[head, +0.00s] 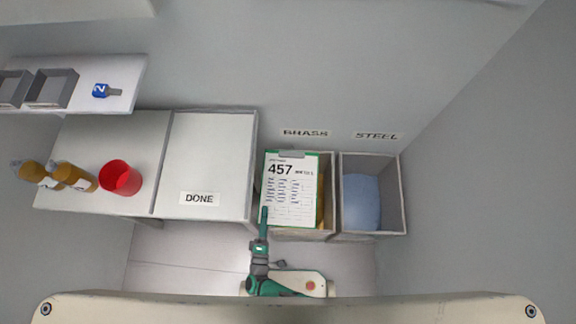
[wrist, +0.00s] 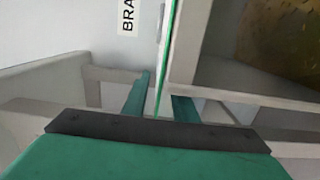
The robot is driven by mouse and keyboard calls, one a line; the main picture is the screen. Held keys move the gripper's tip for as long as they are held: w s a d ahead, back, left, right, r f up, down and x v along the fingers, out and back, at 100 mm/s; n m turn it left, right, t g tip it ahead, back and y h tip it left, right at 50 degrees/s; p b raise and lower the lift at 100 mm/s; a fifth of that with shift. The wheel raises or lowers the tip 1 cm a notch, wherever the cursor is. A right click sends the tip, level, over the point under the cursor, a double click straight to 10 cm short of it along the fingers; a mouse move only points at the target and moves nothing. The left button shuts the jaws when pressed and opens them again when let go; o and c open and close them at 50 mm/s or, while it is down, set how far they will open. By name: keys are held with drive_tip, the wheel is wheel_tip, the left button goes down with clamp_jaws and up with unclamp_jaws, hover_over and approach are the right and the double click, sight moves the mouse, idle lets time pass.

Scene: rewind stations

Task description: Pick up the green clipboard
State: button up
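The green clipboard (head: 319,190) carries a white sheet marked 457 and stands in the bin under the BRASS label in the head view. It covers most of that bin's opening. My gripper (head: 264,210) is at its lower left edge. In the wrist view, the clipboard shows edge-on as a thin green strip (wrist: 169,45) running down between the two fingers of my gripper (wrist: 162,95). The fingers are apart, with a narrow gap on each side of the strip. The fingertips' far ends are partly hidden.
The BRASS bin (head: 329,232) adjoins the STEEL bin (head: 403,200), which holds a blue item (head: 361,202). To the left are a DONE table (head: 210,150), a red cup (head: 120,178) and brown bottles (head: 75,177). A shelf (head: 128,75) holds grey trays and a blue tag (head: 100,90).

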drive_tip(key=shift+w+a, duration=0.2)
drive_tip(key=shift+w, duration=1.9)
drive_tip(key=shift+s+a, duration=0.15)
drive_tip(key=shift+a, duration=0.1)
drive_tip(key=c, duration=0.6)
drive_tip(key=shift+d, duration=0.1)
clamp_jaws()
drive_tip(key=shift+d+r, duration=0.1)
drive_tip(key=shift+d, duration=0.15)
drive_tip(key=shift+s+a+r, duration=0.1)
drive_tip(key=shift+s+r, duration=0.15)
drive_tip(key=shift+r, duration=0.6)
wheel_tip(320, 180, up, 6)
drive_tip(key=shift+w+a+f, duration=0.1)
drive_tip(key=shift+f, duration=0.15)
drive_tip(key=s, duration=1.9)
drive_tip(key=shift+s+a, duration=0.25)
drive_tip(key=shift+a, duration=0.05)
